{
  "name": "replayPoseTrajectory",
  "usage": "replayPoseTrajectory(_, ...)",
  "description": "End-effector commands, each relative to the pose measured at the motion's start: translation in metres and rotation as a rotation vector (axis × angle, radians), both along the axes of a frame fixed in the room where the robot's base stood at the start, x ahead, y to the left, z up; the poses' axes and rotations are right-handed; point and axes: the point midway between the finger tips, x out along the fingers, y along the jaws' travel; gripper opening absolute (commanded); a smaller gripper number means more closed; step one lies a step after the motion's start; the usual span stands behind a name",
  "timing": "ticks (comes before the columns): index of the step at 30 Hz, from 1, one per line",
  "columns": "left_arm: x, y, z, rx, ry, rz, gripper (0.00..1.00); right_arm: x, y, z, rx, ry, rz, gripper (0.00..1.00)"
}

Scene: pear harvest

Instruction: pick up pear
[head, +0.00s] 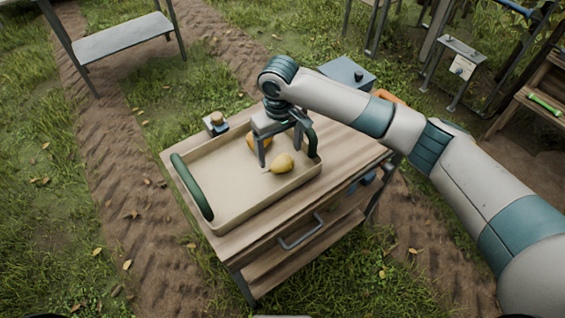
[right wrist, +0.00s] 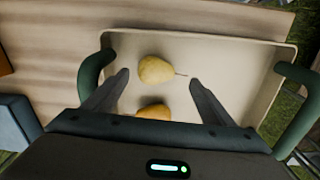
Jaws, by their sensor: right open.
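A yellow pear (head: 282,163) lies in a shallow beige tray (head: 240,208), near its right end. A second, more orange pear (head: 259,143) lies beside it, partly hidden by my right gripper (head: 280,150). In the right wrist view the yellow pear (right wrist: 157,69), its stem pointing right, shows between the fingertips of my right gripper (right wrist: 158,77). The orange pear (right wrist: 153,111) is nearer the palm, which cuts off its lower part. My right gripper is open, fingers pointing down over the tray. I cannot tell whether they touch a pear. My left gripper is out of view.
The tray has dark green handles (head: 190,187) at both ends and sits on a wooden cart (head: 340,150). A small jar (head: 216,120) stands behind the tray. A blue-grey box (head: 348,73) is at the cart's back right. The tray's left part is empty.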

Motion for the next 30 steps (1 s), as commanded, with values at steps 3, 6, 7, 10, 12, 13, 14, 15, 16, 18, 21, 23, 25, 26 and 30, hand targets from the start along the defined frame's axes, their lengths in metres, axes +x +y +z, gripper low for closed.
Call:
replayPoseTrajectory(3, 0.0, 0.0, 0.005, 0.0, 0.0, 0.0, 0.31, 0.001, -0.001, -0.004, -0.002, 0.002, -0.001, 0.77)
replayPoseTrajectory(6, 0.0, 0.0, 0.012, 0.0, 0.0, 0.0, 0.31, 0.003, -0.002, -0.012, -0.003, 0.003, -0.002, 0.77)
replayPoseTrajectory(7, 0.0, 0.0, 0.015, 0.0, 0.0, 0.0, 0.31, 0.004, -0.003, -0.015, -0.002, 0.002, -0.003, 0.77)
replayPoseTrajectory(10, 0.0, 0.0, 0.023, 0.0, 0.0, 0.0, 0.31, 0.006, -0.004, -0.028, -0.004, 0.002, -0.002, 0.77)
replayPoseTrajectory(12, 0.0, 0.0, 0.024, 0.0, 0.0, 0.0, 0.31, 0.005, -0.003, -0.038, -0.002, 0.003, -0.001, 0.77)
replayPoseTrajectory(13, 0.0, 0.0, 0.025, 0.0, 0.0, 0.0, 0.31, 0.005, -0.004, -0.042, -0.003, 0.003, -0.001, 0.77)
replayPoseTrajectory(14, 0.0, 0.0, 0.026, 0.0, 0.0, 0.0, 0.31, 0.005, -0.004, -0.044, -0.003, 0.003, -0.002, 0.77)
replayPoseTrajectory(15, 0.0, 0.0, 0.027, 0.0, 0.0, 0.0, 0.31, 0.006, -0.004, -0.047, -0.002, 0.001, -0.001, 0.77)
replayPoseTrajectory(16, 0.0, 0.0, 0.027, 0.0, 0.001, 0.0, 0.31, 0.006, -0.003, -0.049, -0.002, 0.001, 0.0, 0.77)
replayPoseTrajectory(18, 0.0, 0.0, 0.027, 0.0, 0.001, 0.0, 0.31, 0.006, -0.004, -0.051, -0.001, 0.0, 0.0, 0.77)
replayPoseTrajectory(21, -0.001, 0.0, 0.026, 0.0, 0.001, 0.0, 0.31, 0.006, -0.003, -0.052, -0.001, -0.001, 0.0, 0.77)
replayPoseTrajectory(23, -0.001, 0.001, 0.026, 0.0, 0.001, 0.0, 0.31, 0.006, -0.003, -0.052, -0.001, -0.001, 0.0, 0.77)
replayPoseTrajectory(25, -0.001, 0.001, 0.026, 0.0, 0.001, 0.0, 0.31, 0.006, -0.003, -0.052, -0.001, 0.0, 0.0, 0.77)
replayPoseTrajectory(26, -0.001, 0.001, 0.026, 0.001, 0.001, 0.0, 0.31, 0.006, -0.003, -0.052, -0.001, 0.0, 0.0, 0.77)
replayPoseTrajectory(30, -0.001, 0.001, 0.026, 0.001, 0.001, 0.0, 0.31, 0.006, -0.003, -0.051, -0.001, 0.0, 0.0, 0.77)
